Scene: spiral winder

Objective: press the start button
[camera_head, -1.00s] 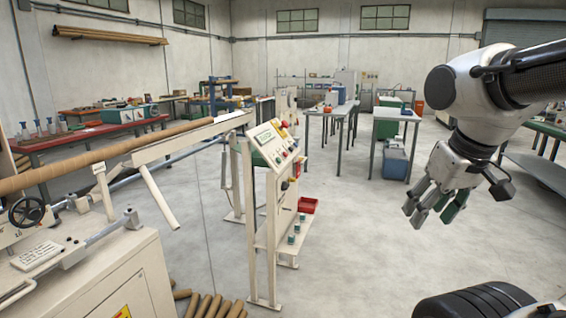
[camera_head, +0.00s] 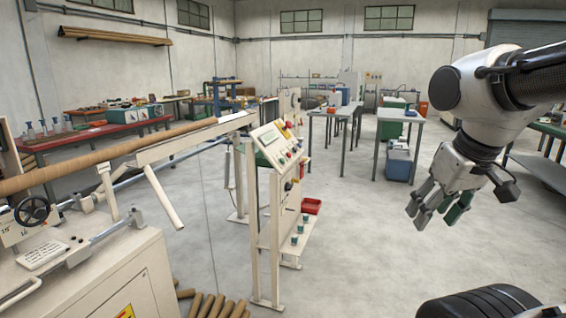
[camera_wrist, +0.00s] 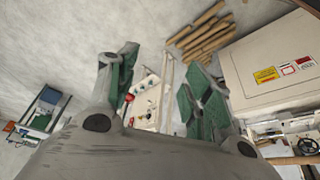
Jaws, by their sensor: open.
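A cream control panel (camera_head: 276,147) on a tall stand is in the middle of the head view. Its sloped face bears several small coloured buttons, some red; which one is the start button is too small to tell. My gripper (camera_head: 432,208) hangs at the right of the head view, open and empty, well apart from the panel. In the wrist view the green-padded fingers of my gripper (camera_wrist: 162,92) are spread. The panel (camera_wrist: 147,98) with a red button (camera_wrist: 129,98) shows between them, farther off.
The winder's cream cabinet (camera_head: 100,280) and a long cardboard tube (camera_head: 90,160) are at the left. Loose tubes (camera_head: 213,305) lie on the floor by the stand. Grey floor between panel and gripper is clear.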

